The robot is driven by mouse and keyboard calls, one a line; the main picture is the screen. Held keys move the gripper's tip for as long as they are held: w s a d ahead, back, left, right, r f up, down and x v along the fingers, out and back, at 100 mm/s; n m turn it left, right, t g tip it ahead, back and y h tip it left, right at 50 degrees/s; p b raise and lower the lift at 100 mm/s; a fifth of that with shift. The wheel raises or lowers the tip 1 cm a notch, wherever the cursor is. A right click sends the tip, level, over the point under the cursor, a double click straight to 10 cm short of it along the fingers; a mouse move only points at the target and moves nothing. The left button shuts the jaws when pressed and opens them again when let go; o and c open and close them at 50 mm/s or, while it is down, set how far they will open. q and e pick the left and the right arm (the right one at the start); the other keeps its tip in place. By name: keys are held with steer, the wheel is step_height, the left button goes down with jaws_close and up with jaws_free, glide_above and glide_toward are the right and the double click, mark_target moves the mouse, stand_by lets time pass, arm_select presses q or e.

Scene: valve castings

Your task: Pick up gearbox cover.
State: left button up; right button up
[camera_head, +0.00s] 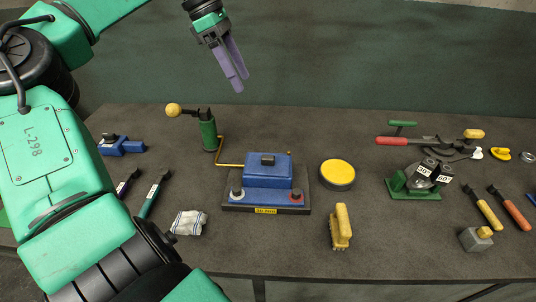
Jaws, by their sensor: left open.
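No part is plainly marked as the gearbox cover, and I cannot tell for certain which one it is. A round, dark-sided part with a yellow top (338,173) lies flat right of the table's middle. Left of it, a blue casting (267,172) with a dark knob on top sits on a dark base plate with a yellow label. My left gripper (240,83), with purple fingers, is open and empty. It hangs high, beyond the table's back edge in the picture, well apart from every part. My right gripper is not in view.
On the dark table (300,250) stand a green hand pump (208,132), a yellow brush (341,228), a white cloth (188,223) and a green fixture with black blocks (415,180). Several hand tools lie at both sides. The back middle is mostly clear.

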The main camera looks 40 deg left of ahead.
arm_select(q)
steer(key=b, duration=0.7)
glide_toward(268, 156)
steer(key=a+v, duration=0.1)
steer(key=v, duration=0.5)
steer(key=x, duration=0.9)
steer(key=d+x, duration=0.1)
steer(key=x, duration=0.4)
steer(key=shift+s+f, duration=0.15)
steer(key=shift+d+f, duration=0.15)
steer(key=shift+f, duration=0.2)
jaws_close()
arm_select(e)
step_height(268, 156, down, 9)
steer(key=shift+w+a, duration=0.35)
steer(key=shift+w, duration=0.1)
arm_select(q)
steer(key=shift+r, duration=0.15)
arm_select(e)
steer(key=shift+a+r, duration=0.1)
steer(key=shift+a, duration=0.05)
